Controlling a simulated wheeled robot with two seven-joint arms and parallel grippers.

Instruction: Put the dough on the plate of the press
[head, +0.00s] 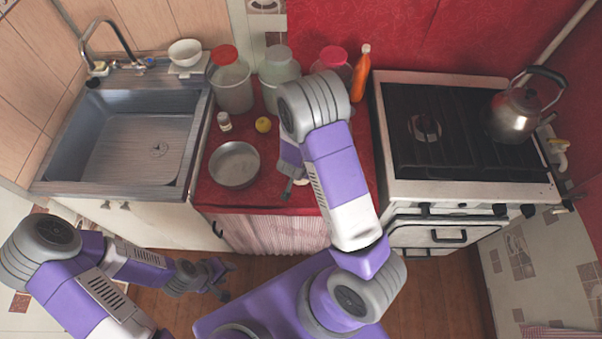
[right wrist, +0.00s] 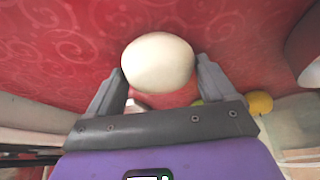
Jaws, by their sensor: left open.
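The dough, a smooth off-white ball (right wrist: 158,62), shows in the right wrist view against the red patterned counter. My right gripper (right wrist: 160,72) has one fingertip at each side of it. The fingertips are touching or almost touching it, and I cannot tell whether they grip. In the head view my right arm covers most of that spot; only a small pale bit of the dough (head: 302,182) shows beside the gripper. My left gripper (head: 227,280) is open and empty, low over the floor in front of the counter. I cannot make out a press or its plate.
A metal pan (head: 235,163), a yellow fruit (head: 263,124) and a small white bottle (head: 224,122) stand on the red counter. Jars and an orange bottle (head: 361,73) line its back. The sink (head: 68,150) is left; the stove (head: 470,188) with a kettle (head: 514,115) is right.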

